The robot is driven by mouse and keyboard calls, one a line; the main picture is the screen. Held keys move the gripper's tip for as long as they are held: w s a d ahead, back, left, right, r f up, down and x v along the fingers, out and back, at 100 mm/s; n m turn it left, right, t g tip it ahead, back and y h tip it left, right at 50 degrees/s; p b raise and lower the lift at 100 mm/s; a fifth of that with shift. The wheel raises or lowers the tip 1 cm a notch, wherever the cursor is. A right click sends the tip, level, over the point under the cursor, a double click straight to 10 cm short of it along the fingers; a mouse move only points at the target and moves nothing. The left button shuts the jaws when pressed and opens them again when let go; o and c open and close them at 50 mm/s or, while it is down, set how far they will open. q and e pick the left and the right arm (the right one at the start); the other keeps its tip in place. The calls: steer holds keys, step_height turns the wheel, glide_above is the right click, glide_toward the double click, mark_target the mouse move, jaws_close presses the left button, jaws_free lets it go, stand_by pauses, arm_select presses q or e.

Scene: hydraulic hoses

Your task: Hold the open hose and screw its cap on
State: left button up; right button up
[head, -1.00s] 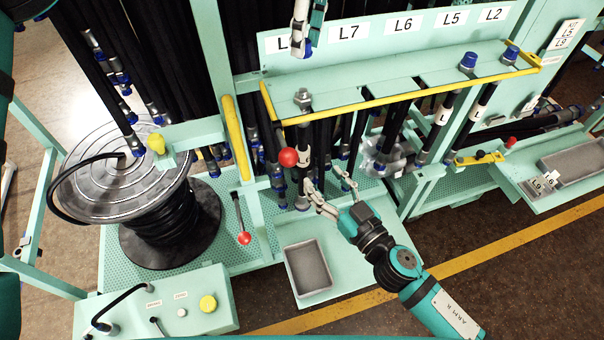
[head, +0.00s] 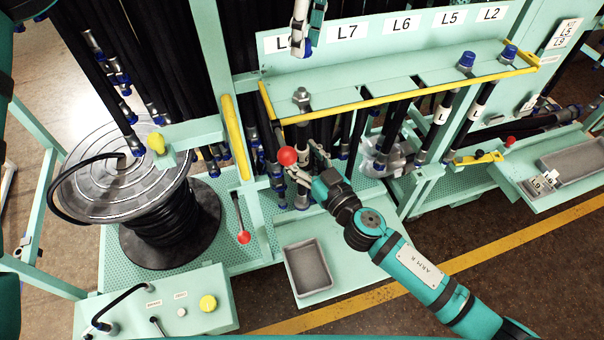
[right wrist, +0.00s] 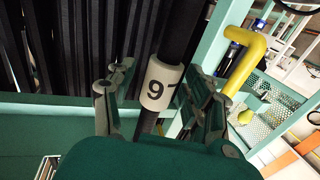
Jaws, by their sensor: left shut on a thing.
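The open hose stands in the rack at the left end of the yellow-edged shelf, with its bare metal end fitting (head: 302,97) above the shelf. Its white label, reading 9 with a further mark cut off, shows in the right wrist view (right wrist: 160,85). My left gripper (head: 305,42) comes in from the top and is shut on a small blue cap (head: 305,52), above the fitting and apart from it. My right gripper (head: 309,160) is below the shelf at the hose. In the right wrist view, its fingers (right wrist: 160,108) are spread on both sides of the hose.
A red ball knob (head: 288,156) is close to my right gripper. Blue-capped hoses (head: 467,62) stand farther right on the shelf. The yellow shelf edge (head: 400,101) runs above my right arm. A grey tray (head: 307,268) lies below, and a hose reel (head: 120,180) stands at left.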

jaws_close()
arm_select(q)
glide_above(300, 90)
step_height(300, 90, down, 5)
steer(key=shift+w+d, duration=0.1)
steer(key=shift+d, duration=0.05)
stand_by(0.5)
steer(key=shift+d+f+m, duration=0.1)
steer(key=shift+f+m, duration=0.6)
steer(key=shift+f, duration=0.15)
